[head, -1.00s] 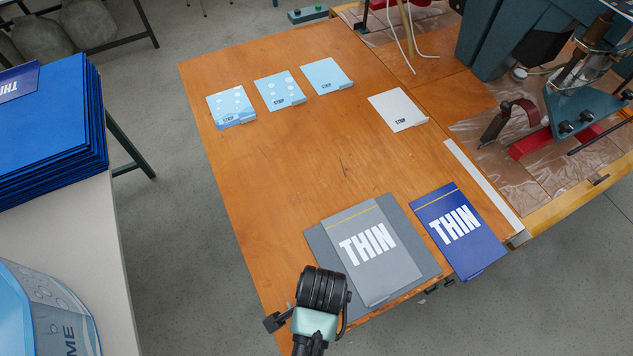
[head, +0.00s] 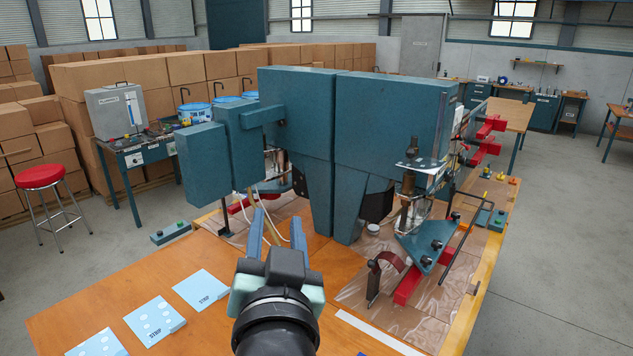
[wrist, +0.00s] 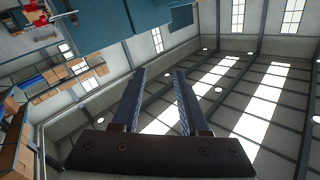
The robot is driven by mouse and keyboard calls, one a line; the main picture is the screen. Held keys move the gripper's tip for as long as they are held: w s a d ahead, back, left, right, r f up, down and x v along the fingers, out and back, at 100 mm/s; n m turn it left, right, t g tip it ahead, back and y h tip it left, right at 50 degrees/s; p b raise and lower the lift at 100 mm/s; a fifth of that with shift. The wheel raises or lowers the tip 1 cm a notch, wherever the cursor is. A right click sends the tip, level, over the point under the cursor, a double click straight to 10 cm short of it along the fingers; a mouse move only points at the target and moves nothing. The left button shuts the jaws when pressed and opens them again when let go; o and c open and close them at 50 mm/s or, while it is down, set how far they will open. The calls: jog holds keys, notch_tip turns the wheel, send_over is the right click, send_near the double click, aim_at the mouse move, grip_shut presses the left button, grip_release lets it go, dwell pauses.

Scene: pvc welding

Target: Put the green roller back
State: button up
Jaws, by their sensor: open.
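I cannot make out a green roller in either view. My gripper (head: 277,222) is raised above the wooden worktable (head: 130,283), in front of the large teal welding machine (head: 335,125). Its two blue fingers point away from me and are apart. In the wrist view my gripper (wrist: 157,76) is open, with nothing between the fingers. That view looks up at the roof and windows, with part of a teal machine at the top.
Light-blue pads (head: 202,290) lie on the table at lower left. A red clamp part (head: 408,286) and a brown curved handle (head: 386,267) stand at the machine's right side. A red stool (head: 40,177) and stacked cartons (head: 125,75) are behind at left.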

jog(key=s+d+r+n+t+h, duration=0.1)
jog(key=s+r+t, duration=0.3)
jog(key=r, duration=0.8)
jog(key=s+d+r+n+t+h, duration=0.1)
jog(key=s+d+r+t, duration=0.2)
jog(key=s+r, duration=0.6)
notch_tip(320, 180, up, 4)
jog(key=shift+d+r+n+t, duration=0.1)
jog(key=shift+d+n+t, duration=0.2)
jog(key=shift+t, duration=0.8)
